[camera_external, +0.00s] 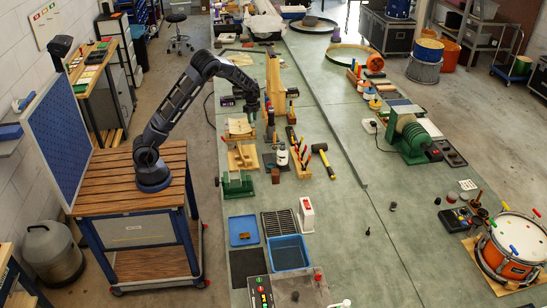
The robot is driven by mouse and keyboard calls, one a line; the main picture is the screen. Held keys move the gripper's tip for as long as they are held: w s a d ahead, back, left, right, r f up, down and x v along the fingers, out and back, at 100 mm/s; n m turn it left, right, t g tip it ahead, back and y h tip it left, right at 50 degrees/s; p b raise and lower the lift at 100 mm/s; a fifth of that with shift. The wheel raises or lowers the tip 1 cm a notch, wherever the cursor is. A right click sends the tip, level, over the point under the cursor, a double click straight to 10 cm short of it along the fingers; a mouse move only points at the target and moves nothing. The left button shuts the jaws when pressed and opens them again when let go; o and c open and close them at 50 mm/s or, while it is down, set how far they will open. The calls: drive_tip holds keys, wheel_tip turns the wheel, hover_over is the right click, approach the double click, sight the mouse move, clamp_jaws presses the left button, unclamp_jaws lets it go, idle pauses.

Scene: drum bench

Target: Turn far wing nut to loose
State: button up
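No wing nut is large enough to make out in this view, so I cannot tell which one is the far one or how it is turned. My arm reaches from its base on the wooden-topped cart over to the left side of the green bench (345,240). My gripper (252,106) is at the end of the arm, low beside an upright wooden board (275,85). It is small and dark here, and its fingers cannot be told apart. I cannot see whether it touches anything.
A blue tray (288,252) is nearer the front. A green-framed machine (408,135) and an orange drum (510,250) with coloured handles stand to the right. The bench middle is mostly clear.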

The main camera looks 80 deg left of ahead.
clamp_jaws()
drive_tip(key=shift+n, duration=0.3)
